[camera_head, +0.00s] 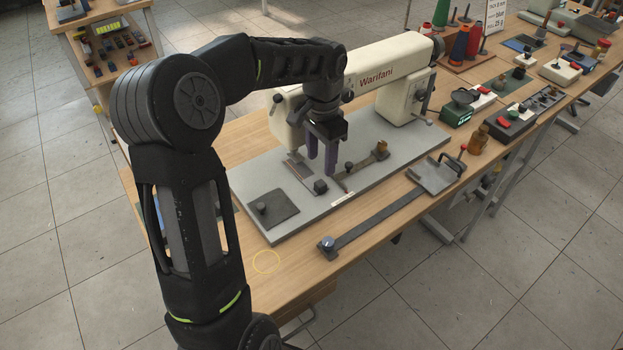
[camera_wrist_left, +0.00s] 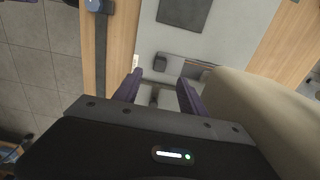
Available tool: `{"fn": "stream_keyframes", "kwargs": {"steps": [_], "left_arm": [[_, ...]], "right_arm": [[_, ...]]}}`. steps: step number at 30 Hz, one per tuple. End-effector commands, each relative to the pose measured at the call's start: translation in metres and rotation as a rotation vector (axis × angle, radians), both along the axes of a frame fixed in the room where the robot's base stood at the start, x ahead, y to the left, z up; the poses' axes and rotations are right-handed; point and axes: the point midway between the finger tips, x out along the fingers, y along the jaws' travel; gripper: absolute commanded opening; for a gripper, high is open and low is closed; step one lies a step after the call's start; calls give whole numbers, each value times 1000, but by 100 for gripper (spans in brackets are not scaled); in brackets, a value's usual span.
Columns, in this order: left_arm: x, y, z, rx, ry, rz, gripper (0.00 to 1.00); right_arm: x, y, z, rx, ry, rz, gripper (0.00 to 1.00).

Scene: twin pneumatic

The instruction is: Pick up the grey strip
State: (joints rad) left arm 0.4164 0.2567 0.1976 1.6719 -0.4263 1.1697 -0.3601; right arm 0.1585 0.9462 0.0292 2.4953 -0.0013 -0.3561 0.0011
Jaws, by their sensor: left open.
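A small flat grey strip (camera_head: 299,169) with a reddish edge lies on the sewing machine's grey bed plate (camera_head: 265,228), under the machine's head end. I cannot tell for sure that it is the task's strip; a long dark grey bar (camera_head: 375,219) also lies along the table front. My left gripper (camera_head: 321,164) is open and empty, with purple fingers pointing down above the bed plate, just right of the small strip. In the left wrist view the gripper (camera_wrist_left: 159,88) shows its fingers apart, with the small black block (camera_wrist_left: 160,63) ahead of them. My right gripper is not in view.
The cream sewing machine (camera_head: 387,69) stands close behind the left gripper. A brown-ended fitting (camera_head: 381,150) is to the right. A metal bracket (camera_head: 437,176) sits at the bar's far end.

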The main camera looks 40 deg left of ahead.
Motion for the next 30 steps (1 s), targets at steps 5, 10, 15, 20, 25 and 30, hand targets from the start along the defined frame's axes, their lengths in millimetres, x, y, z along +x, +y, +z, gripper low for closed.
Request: {"fn": "stream_keyframes", "kwargs": {"steps": [5, 10, 15, 20, 25, 30], "left_arm": [[0, 0, 0, 0, 0, 0, 49], [-1, 0, -10, 0, 3, -1, 49], [-1, 0, -38, -1, 6, 0, 49], [-1, -1, -64, -2, 4, -1, 49], [0, 0, -75, 0, 0, 0, 49], [0, 0, -75, 0, 0, 0, 49]], "right_arm": [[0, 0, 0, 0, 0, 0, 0], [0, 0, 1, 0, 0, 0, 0], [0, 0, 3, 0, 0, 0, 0], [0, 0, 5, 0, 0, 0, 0], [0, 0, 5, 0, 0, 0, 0], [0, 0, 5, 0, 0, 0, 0]]}}
